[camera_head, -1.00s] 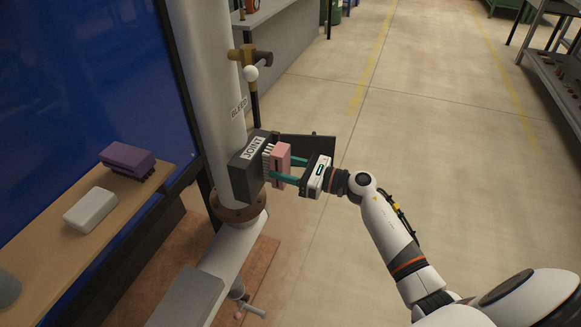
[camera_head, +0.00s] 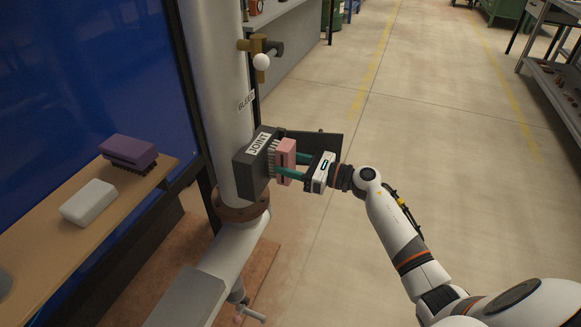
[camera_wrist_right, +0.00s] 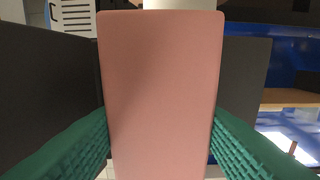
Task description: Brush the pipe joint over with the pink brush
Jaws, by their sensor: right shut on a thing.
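The pipe joint (camera_head: 247,176) is a dark grey box labelled JOINT on the white upright pipe (camera_head: 222,95). My right gripper (camera_head: 288,166) is shut on the pink brush (camera_head: 286,158), its teal fingers on either side of the brush body. The bristles point left at the box's right side and appear to touch it; the exact contact is hard to tell. In the right wrist view the pink brush (camera_wrist_right: 158,85) fills the middle between the two teal fingers and hides most of what is behind. My left gripper is not in view.
A wooden shelf (camera_head: 60,235) at the left holds a purple brush (camera_head: 128,152) and a white block (camera_head: 89,203). A brass valve (camera_head: 262,46) and a BLEED label (camera_head: 245,100) are on the pipe above the joint. A dark plate (camera_head: 318,145) stands behind the brush. Open floor lies to the right.

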